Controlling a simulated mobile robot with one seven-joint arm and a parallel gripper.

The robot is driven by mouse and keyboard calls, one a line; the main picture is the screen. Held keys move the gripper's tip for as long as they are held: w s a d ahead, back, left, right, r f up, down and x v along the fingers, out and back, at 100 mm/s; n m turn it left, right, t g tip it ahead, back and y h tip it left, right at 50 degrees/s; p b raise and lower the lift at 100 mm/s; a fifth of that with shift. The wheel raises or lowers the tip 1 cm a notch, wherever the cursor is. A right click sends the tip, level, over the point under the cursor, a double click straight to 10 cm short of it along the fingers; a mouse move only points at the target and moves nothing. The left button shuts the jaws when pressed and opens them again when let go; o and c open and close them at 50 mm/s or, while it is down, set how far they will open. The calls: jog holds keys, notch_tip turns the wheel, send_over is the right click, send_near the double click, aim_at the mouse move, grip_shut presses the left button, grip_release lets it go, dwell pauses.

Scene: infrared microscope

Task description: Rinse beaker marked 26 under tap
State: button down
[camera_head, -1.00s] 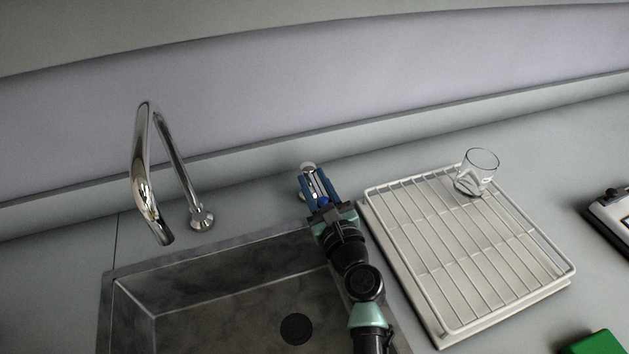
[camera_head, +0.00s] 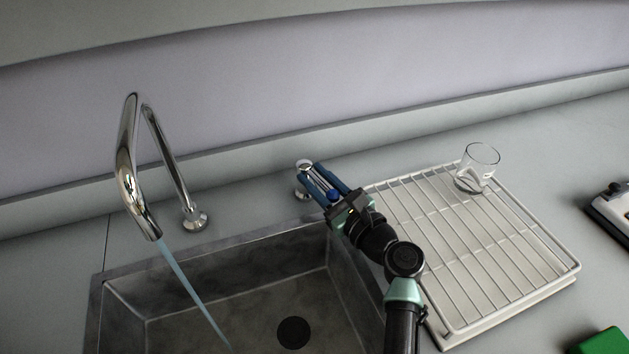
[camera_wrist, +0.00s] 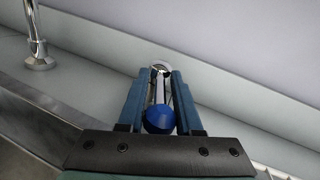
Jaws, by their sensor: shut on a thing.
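The tap (camera_head: 128,170) is a chrome curved spout at the left, and a stream of water (camera_head: 188,285) runs from it into the sink. My gripper (camera_head: 314,178) is behind the sink's rear right corner, shut on the tap handle, a chrome lever with a blue knob. The handle (camera_wrist: 160,115) shows between the two blue fingers in the wrist view. A clear glass beaker (camera_head: 478,165) stands upright on the rear of the white drying rack, apart from my gripper. A small mark on it is too small to read.
The grey sink (camera_head: 240,300) has a dark round drain (camera_head: 293,332). The white wire rack (camera_head: 450,325) stands right of the sink. A pale device (camera_head: 610,212) and a green object (camera_head: 602,344) lie at the right edge. A wall borders the counter behind.

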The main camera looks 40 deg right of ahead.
jog(key=shift+w+r, duration=0.1)
jog(key=shift+r, duration=0.15)
jog(key=c, duration=0.9)
grip_release()
jog(key=shift+o, duration=0.2)
jog(key=shift+w+f, duration=0.1)
jog(key=shift+f, duration=0.1)
notch_tip(320, 180, up, 10)
jog(key=p, duration=0.4)
